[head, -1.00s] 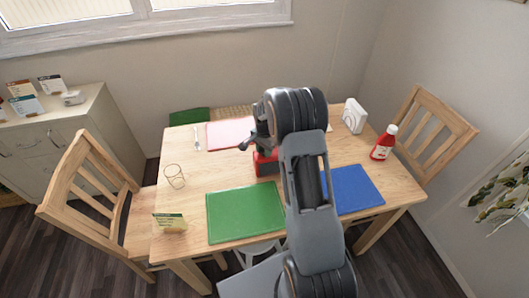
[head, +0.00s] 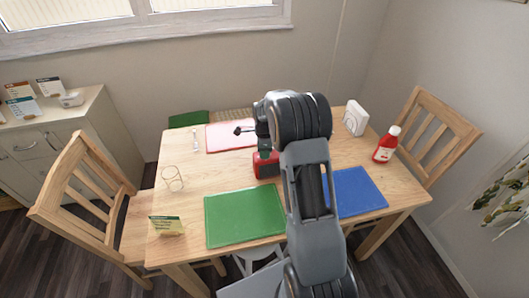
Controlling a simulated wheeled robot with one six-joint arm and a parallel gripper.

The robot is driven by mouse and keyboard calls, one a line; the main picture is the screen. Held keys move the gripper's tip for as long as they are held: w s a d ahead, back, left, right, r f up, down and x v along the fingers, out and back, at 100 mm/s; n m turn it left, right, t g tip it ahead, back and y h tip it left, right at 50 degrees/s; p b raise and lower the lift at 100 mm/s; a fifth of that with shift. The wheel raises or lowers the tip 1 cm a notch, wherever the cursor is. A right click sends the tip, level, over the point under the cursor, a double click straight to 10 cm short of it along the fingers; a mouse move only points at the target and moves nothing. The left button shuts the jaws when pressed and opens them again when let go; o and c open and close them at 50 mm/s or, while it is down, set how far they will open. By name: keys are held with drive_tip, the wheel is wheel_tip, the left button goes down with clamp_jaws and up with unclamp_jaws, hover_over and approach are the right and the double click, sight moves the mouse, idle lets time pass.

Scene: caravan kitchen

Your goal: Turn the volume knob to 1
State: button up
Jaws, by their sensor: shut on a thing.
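A small red box with a dark grey front (head: 266,167), apparently the radio, stands on the wooden table, between the green mat and the pink mat. My gripper (head: 264,153) points down at its top from above and looks shut there. The volume knob is too small and too covered by the gripper and wrist to make out. My arm hides the right part of the red box.
The table (head: 195,185) bears a green mat (head: 243,217), a blue mat (head: 357,191), a pink mat (head: 222,138), a wire ring stand (head: 172,179), a small card (head: 167,226), a white device (head: 355,118) and a red bottle (head: 386,145). Chairs stand left and right.

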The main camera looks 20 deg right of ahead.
drive_tip(key=shift+m, duration=0.9)
drive_tip(key=o, duration=0.9)
drive_tip(key=shift+o, duration=0.2)
drive_tip(key=shift+r, duration=0.1)
wheel_tip(320, 180, up, 14)
drive_tip(key=shift+b, duration=0.3)
drive_tip(key=shift+f, duration=0.2)
